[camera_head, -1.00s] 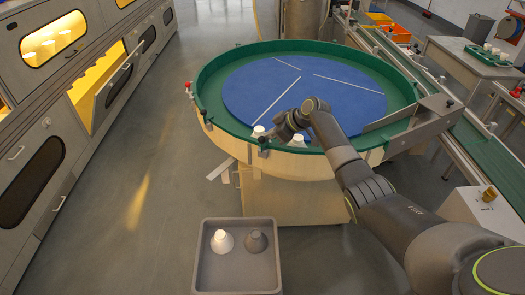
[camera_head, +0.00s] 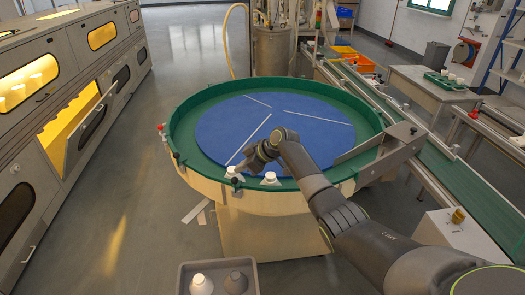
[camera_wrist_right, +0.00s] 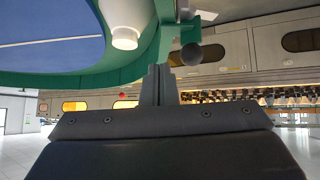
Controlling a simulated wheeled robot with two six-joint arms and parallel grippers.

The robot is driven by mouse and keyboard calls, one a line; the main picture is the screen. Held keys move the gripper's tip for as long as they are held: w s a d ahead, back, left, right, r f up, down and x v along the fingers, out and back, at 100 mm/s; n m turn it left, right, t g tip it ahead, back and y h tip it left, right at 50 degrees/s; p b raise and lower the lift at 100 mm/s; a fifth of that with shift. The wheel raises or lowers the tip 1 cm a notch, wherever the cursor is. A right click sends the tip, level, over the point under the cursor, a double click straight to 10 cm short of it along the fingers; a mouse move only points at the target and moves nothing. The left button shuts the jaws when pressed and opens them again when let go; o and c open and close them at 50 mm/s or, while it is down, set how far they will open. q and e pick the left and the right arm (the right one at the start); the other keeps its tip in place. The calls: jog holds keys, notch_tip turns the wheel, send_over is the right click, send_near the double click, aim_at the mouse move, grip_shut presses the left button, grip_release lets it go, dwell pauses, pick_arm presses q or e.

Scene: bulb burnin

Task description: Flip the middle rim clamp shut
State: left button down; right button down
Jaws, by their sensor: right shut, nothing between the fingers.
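The round table has a green rim (camera_head: 178,110) around a blue disc (camera_head: 215,125). A clamp with a black knob (camera_head: 237,181) sits on the near rim in the head view; I cannot tell whether it is open or shut. In the right wrist view a black ball knob (camera_wrist_right: 191,54) stands out from a green clamp part (camera_wrist_right: 189,32), just beyond my fingertips. My right gripper (camera_head: 240,167) is shut and empty, above the near rim beside a white bulb (camera_head: 231,171). It also shows in the right wrist view (camera_wrist_right: 159,72). My left gripper is not in view.
Another white bulb (camera_head: 270,179) stands on the near rim. A red-knobbed clamp (camera_head: 160,127) and a black-knobbed one (camera_head: 177,155) sit on the left rim. A metal guide (camera_head: 395,145) crosses the right rim.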

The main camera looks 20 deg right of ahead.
jog(key=b+v, duration=0.1)
jog(key=v, duration=0.2)
jog(key=shift+w+d, duration=0.1)
jog(key=shift+d, duration=0.2)
pick_arm(q)
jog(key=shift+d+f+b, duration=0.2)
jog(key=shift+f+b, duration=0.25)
jog(key=shift+b, duration=0.05)
pick_arm(e)
jog(key=v, duration=0.7)
jog(key=shift+r, duration=0.35)
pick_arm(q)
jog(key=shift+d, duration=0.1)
pick_arm(e)
jog(key=shift+f, duration=0.1)
